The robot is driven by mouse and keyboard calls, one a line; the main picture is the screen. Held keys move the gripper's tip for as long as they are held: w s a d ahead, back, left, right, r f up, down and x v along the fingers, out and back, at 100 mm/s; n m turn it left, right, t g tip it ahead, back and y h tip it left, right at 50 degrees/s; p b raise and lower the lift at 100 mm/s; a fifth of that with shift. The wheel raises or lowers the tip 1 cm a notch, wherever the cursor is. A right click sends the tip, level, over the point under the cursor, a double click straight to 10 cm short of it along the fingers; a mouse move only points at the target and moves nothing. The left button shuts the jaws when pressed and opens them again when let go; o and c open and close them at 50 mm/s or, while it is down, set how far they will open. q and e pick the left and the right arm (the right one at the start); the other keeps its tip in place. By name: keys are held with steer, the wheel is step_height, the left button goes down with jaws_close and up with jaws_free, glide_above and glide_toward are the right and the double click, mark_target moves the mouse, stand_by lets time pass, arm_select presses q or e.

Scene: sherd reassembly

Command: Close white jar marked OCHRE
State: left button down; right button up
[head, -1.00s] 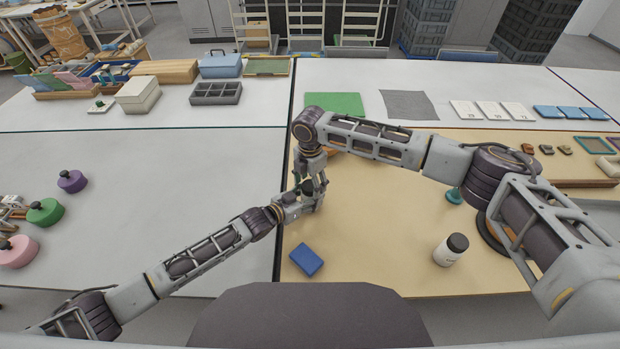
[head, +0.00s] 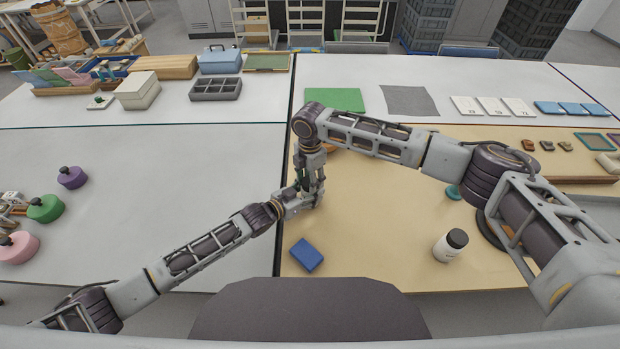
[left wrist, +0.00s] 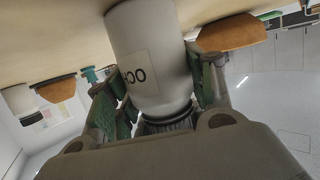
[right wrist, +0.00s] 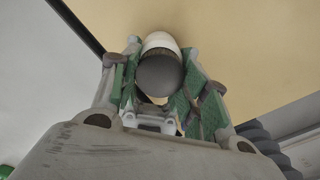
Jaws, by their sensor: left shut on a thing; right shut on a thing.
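The white jar (left wrist: 150,65) stands between the fingers of my left gripper (head: 304,200), which is shut on its body. Part of its label, reading "OC", shows in the left wrist view, which is upside down. A dark grey lid (right wrist: 160,75) sits at the jar's mouth, with the white jar (right wrist: 160,40) showing past it in the right wrist view. My right gripper (head: 313,180) comes from above and is shut on the lid. Whether the lid is fully seated I cannot tell. In the head view the grippers hide most of the jar.
Another white jar with a black cap (head: 451,246) stands at the right on the tan mat. A blue block (head: 306,255) lies near the front. An orange-brown piece (left wrist: 228,33) is close behind the held jar. Green, pink and purple lidded things stand far left. The white tabletop left of centre is clear.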

steer(key=m, duration=0.4)
steer(key=shift+m, duration=0.4)
steer(key=m, duration=0.5)
steer(key=o, duration=1.2)
steer(key=shift+r, duration=0.1)
steer(key=shift+r, duration=5.9)
arm_select(q)
steer(key=c, duration=0.5)
jaws_free()
